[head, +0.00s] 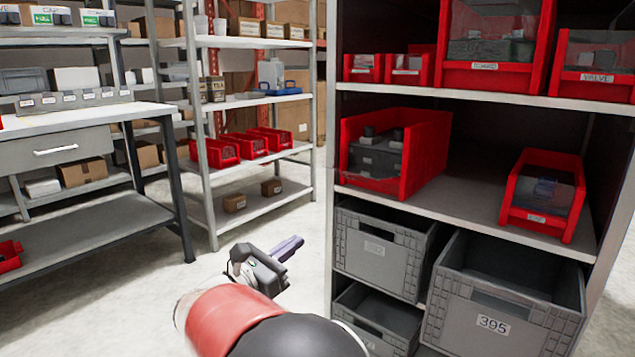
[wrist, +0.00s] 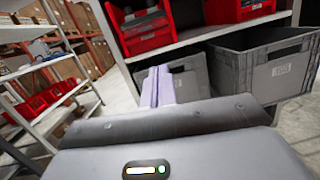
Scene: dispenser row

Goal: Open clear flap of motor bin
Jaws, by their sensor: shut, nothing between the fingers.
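Several red bins stand on the shelving unit at right. A large red bin (head: 425,150) on the middle shelf holds dark grey blocky parts behind what looks like a clear front; its label is not readable. A smaller red bin (head: 517,205) to its right has a clear front with blue-grey contents. Above, a large red bin (head: 500,78) has a label too small to read surely. I cannot tell which is the motor bin. My gripper (head: 291,247) is shut and empty, left of and below the middle shelf. In the wrist view my gripper's (wrist: 155,84) purple fingers lie together, apart from the bins.
A bin labelled VALVE (head: 597,88) sits top right. Grey crates (head: 500,317) fill the level below the middle shelf (head: 465,208). The floor (head: 150,290) between is clear.

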